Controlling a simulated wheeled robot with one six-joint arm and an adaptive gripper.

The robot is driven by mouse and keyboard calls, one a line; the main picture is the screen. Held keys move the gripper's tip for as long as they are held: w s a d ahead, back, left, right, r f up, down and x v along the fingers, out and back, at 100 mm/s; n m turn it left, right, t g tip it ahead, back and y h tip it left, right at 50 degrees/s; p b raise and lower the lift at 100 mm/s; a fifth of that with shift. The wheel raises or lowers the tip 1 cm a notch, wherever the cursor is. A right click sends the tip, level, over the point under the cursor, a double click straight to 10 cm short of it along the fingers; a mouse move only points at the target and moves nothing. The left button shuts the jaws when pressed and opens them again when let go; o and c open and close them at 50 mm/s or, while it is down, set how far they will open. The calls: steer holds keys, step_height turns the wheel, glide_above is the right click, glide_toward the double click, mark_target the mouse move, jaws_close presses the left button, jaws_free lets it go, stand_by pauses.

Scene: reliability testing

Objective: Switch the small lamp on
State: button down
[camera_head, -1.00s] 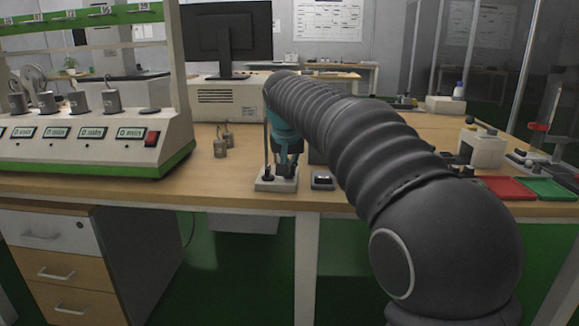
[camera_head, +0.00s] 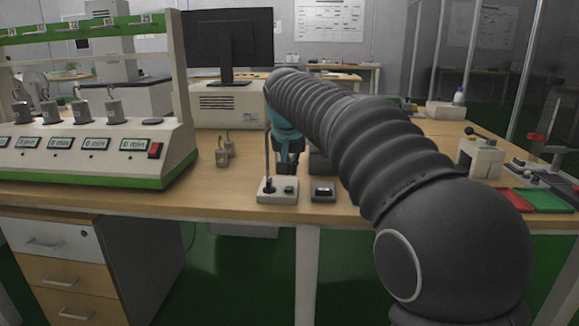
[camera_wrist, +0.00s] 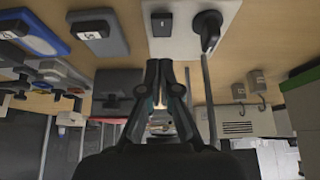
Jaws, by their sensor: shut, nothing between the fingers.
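The small lamp has a white base (camera_head: 272,196) near the front edge of the table, with a thin upright stem (camera_head: 267,150) on a black foot. A small dark switch (camera_head: 289,189) sits on the base, right of the stem. In the wrist view the base (camera_wrist: 182,44) is at the top, with the switch (camera_wrist: 162,24) and the stem (camera_wrist: 206,80). The lamp's head is hidden behind my arm in the head view, so I cannot tell if it is lit. My gripper (camera_head: 287,168) is shut and empty, just behind and above the switch, apart from it.
Two metal weights (camera_head: 225,151) stand behind left. A large white-green device (camera_head: 90,165) fills the left. A red tray (camera_head: 508,200) and green tray (camera_head: 548,200) lie at the right.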

steer(key=v, duration=1)
steer(key=shift+s+r, duration=0.15)
steer(key=shift+r, duration=0.05)
steer(key=shift+f, duration=0.1)
steer(key=w+b, duration=0.1)
steer(key=b, duration=0.3)
steer(key=shift+w+d+t+b, duration=0.15)
steer(key=shift+d+t+b, duration=0.1)
steer(key=shift+t+b, duration=0.05)
steer(key=b, duration=0.2)
glide_above(293, 187)
steer(key=f, duration=0.8)
steer(key=shift+w, duration=0.2)
step_height(293, 187, down, 3)
steer(key=shift+s+f+b, duration=0.15)
steer(key=shift+b, duration=0.5)
steer(key=shift+s+f, duration=0.1)
steer(key=shift+f, duration=0.4)
